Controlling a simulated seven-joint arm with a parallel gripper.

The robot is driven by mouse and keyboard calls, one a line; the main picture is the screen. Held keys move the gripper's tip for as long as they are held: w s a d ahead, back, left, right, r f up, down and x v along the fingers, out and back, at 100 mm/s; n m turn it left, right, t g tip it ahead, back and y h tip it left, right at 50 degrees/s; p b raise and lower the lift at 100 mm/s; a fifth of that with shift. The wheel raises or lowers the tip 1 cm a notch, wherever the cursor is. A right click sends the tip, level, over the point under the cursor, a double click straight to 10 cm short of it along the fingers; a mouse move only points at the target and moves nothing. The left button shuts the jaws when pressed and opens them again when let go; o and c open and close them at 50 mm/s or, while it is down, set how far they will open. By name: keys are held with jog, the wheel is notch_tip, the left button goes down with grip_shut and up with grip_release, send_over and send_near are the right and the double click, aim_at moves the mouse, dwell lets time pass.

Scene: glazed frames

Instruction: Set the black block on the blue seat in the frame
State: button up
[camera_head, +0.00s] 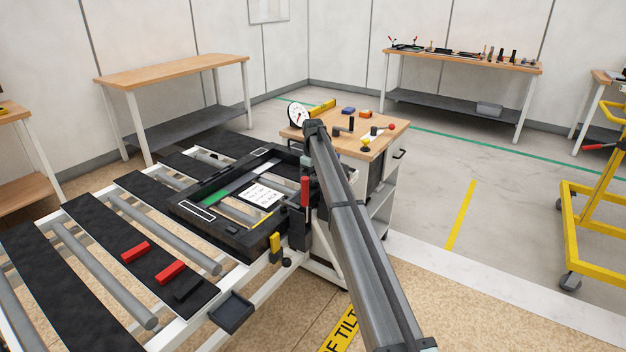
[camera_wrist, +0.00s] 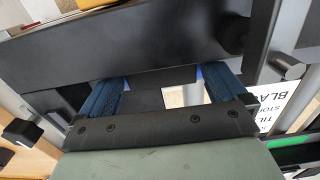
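A black block (camera_head: 188,287) lies on a dark slat at the near left in the head view, beside two red blocks. The dark frame (camera_head: 185,210) lies flat on the rollers, with a white printed card (camera_head: 262,195) inside its opening. I cannot make out the blue seat for sure; a small bright blue patch (camera_wrist: 199,72) shows beside a finger in the wrist view. My gripper (camera_wrist: 163,92) has two dark blue fingers standing apart, with a dark surface and a pale patch between them. They appear to grip nothing. In the head view my arm hides the gripper.
The red blocks (camera_head: 136,251) (camera_head: 170,271) lie close to the black block. A small dark tray (camera_head: 232,312) hangs at the near edge. Red (camera_head: 304,192) and yellow (camera_head: 275,243) handles stand by the frame's right side. A wooden-topped cart (camera_head: 345,140) with a gauge stands behind.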

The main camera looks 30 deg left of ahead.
notch_tip(320, 180, up, 12)
jog(key=shift+r, duration=0.15)
dwell(0.7)
dwell(0.4)
